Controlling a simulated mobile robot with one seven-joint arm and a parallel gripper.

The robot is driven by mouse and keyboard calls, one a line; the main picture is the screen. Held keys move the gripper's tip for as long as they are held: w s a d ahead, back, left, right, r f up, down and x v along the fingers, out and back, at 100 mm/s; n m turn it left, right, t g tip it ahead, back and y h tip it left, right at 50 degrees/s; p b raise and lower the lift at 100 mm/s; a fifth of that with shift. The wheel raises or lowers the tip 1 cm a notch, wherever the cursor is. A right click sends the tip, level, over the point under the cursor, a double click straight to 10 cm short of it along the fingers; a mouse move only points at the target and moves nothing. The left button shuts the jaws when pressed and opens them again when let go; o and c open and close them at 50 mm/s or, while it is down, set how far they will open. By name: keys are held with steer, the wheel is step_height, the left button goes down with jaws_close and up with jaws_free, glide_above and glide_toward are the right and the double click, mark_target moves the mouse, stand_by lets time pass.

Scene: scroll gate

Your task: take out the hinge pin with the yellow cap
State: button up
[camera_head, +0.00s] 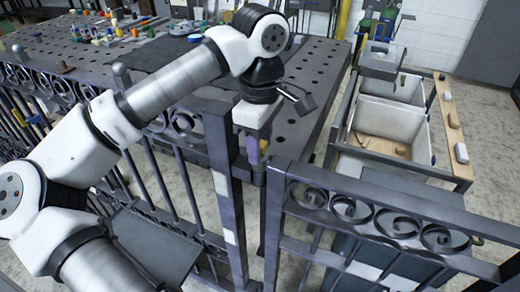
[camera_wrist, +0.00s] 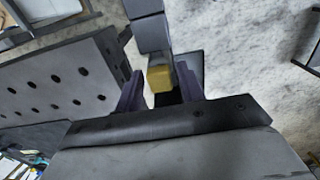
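The yellow cap (camera_wrist: 159,78) of the hinge pin shows in the wrist view between the two fingers of my gripper (camera_wrist: 159,72), with visible gaps to both sides. My gripper is open, and its dark purple fingers stand left and right of the cap. In the head view my gripper (camera_head: 257,148) points down at the hinge between the gate posts, and a bit of the yellow cap (camera_head: 264,144) shows beside a finger. The pin's shaft is hidden. The scrolled gate leaf (camera_head: 370,212) stands to the right of the dark post (camera_head: 222,180).
A perforated metal table (camera_head: 315,85) lies behind the hinge, with tools and small coloured items at its far left. A scrolled railing (camera_head: 60,90) runs along the left. Some concrete floor is clear beyond the table.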

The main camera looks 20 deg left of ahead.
jaws_close()
